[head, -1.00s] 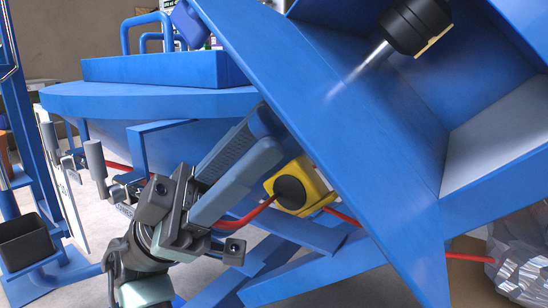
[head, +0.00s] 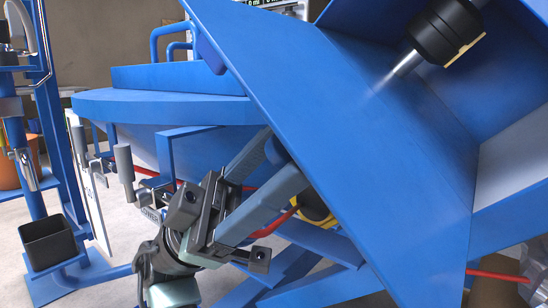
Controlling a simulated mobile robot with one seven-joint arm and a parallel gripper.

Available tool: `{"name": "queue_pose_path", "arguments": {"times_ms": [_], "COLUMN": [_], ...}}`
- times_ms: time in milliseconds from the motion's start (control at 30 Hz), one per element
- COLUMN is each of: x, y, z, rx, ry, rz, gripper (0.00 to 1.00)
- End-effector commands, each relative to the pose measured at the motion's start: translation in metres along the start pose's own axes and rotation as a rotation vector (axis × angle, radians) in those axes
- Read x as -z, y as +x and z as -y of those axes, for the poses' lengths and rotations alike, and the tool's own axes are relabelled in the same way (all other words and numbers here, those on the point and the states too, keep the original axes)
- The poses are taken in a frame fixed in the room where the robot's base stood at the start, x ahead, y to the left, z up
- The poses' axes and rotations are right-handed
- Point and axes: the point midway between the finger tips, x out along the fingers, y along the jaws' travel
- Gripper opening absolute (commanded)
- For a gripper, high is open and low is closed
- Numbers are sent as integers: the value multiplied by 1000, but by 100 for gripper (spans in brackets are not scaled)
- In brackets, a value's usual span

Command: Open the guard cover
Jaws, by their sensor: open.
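A large tilted blue sheet-metal panel (head: 320,110) crosses the middle of the head view, with side walls beyond it like an open hood. I take it for the guard cover, but cannot tell for certain. My gripper (head: 283,162) is open and comes up from the lower left. Its two grey-blue fingers reach the panel's lower left edge, and their tips are partly hidden there. A rounded dark blue part (head: 276,150) shows between the fingertips. I cannot tell whether it is a handle, or whether the fingers touch the panel.
A black cylinder with a bright shaft (head: 447,30) is at upper right. A yellow-and-black part (head: 317,210) is mostly hidden behind the lower finger and panel. A round blue body (head: 165,108) stands behind. A blue stand with a black bin (head: 48,243) is at left, with open floor nearby.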

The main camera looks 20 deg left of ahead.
Motion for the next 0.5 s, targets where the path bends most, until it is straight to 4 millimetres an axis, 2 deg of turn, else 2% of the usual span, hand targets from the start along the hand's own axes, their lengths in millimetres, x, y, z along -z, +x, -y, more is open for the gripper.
{"name": "queue_pose_path", "arguments": {"times_ms": [167, 500], "x": [1, 2], "y": [-7, -64], "z": [1, 3], "rx": [0, 4], "ry": [-1, -1], "rz": [1, -1], "gripper": [65, 65]}}
